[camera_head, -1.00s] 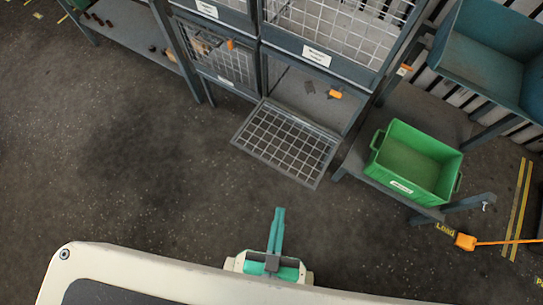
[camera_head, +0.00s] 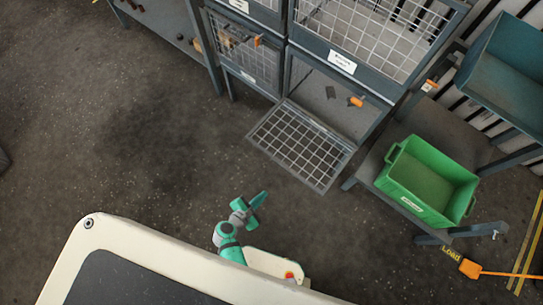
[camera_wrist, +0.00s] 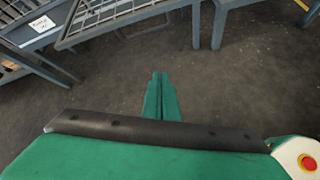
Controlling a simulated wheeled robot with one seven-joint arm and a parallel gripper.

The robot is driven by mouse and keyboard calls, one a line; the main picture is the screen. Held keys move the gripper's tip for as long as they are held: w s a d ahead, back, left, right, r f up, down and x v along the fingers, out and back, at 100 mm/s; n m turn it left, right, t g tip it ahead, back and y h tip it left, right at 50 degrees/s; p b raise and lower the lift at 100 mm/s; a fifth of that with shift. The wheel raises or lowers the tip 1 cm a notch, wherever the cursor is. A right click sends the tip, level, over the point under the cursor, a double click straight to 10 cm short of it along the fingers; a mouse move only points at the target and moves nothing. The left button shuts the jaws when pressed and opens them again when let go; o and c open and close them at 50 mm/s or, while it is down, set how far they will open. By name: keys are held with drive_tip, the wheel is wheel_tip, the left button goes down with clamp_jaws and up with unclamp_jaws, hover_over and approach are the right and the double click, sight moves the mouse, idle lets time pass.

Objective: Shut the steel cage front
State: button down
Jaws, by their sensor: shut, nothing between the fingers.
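The steel cage front (camera_head: 302,144) is a grey-framed wire mesh panel. It hangs open, folded down and outward from the lower right compartment of the steel cage (camera_head: 330,98). In the wrist view the front (camera_wrist: 115,18) crosses the top left. The open compartment shows an orange piece and small dark pieces inside. My green gripper (camera_head: 262,199) is below and left of the front in the head view, apart from it. In the wrist view my gripper (camera_wrist: 160,78) has its fingers together, with nothing between them, over bare floor.
A green crate (camera_head: 408,203) sits on a low grey stand right of the cage. A teal bin (camera_head: 505,70) is at upper right. An orange tool (camera_head: 470,268) lies near yellow floor lines.

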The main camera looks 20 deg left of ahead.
drive_tip(key=w+a+r+n+t+h, duration=0.2)
drive_tip(key=w+a+r+n+t, duration=0.15)
drive_tip(key=w, duration=0.25)
drive_tip(key=w+d+f+n, duration=0.1)
drive_tip(key=w+d+f, duration=0.2)
drive_tip(key=w, duration=0.5)
drive_tip(key=shift+w+f+g, duration=0.25)
drive_tip(key=shift+f+g, duration=0.1)
drive_tip(key=shift+d, duration=0.1)
